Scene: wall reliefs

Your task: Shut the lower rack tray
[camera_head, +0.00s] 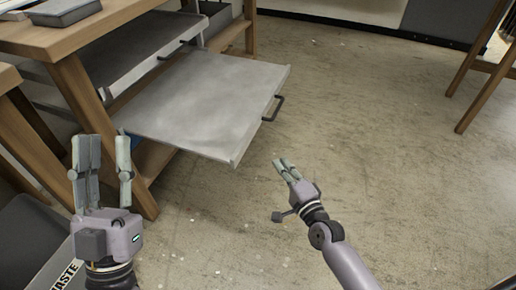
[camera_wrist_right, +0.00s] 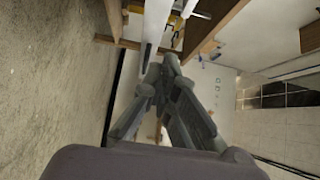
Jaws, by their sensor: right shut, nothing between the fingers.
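The lower rack tray (camera_head: 205,95) is a flat grey metal sheet pulled far out of the wooden bench's rack. Its dark bar handle (camera_head: 274,108) is on the front edge. My right gripper (camera_head: 281,163) is shut and empty, in front of the tray's near front corner, with a gap in the head view. In the right wrist view its fingertips (camera_wrist_right: 165,60) meet just below a pale strip that looks like the tray's edge. My left gripper (camera_head: 107,150) is open and empty, pointing up beside the bench leg, left of the tray.
An upper tray (camera_head: 125,50) with its own handle sits above the lower one, further in. The wooden bench (camera_head: 75,40) carries a grey box (camera_head: 66,10). A dark waste bin (camera_head: 30,245) stands at lower left. The concrete floor (camera_head: 390,150) at right is clear.

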